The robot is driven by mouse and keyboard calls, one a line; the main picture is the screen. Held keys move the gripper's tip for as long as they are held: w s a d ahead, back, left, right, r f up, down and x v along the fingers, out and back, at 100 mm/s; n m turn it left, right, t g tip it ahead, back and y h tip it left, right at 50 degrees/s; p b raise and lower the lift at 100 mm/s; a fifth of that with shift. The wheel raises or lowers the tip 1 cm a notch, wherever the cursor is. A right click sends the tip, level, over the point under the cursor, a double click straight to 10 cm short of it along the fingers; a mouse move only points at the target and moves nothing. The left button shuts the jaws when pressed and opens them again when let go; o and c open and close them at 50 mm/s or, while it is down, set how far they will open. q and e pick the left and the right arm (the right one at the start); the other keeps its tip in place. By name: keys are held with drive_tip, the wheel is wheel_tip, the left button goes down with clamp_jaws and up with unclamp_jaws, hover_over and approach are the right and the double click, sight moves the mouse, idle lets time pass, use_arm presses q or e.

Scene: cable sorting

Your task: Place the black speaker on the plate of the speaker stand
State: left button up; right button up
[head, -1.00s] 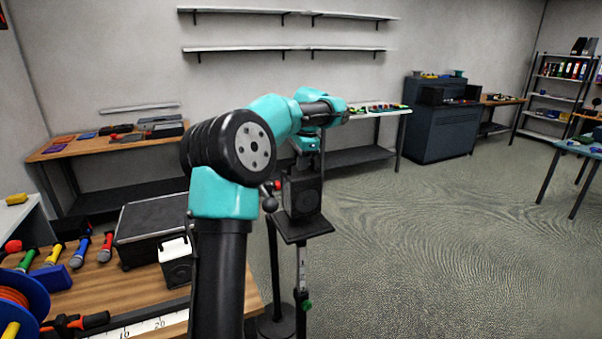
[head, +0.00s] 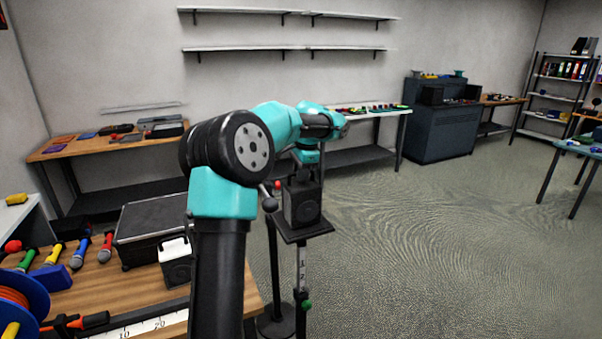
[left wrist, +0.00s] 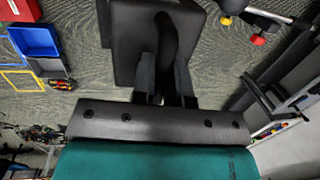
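The black speaker (head: 301,205) is upright over the plate (head: 318,231) of the speaker stand (head: 302,270). Its underside looks to be on the plate or very close to it; I cannot tell which. My left gripper (head: 304,176) is above the speaker, pointing down, with its fingers at the top handle. In the left wrist view, the gripper fingers (left wrist: 164,78) lie on both sides of the dark handle (left wrist: 166,45) and look shut on it. The speaker body (left wrist: 130,35) is beyond them. My right gripper is not in view.
The floor to the right is clear.

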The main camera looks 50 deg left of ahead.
use_arm(q)
drive_tip(key=o, duration=0.5)
drive_tip(key=shift+r, duration=0.15)
drive_tip(key=r, duration=0.4)
drive_tip(key=d+r, duration=0.1)
drive_tip(key=r, duration=0.3)
drive_tip(key=d+r, duration=0.1)
drive_tip(key=r, duration=0.3)
drive_tip(key=shift+w, duration=0.25)
drive_tip(key=shift+f, duration=0.1)
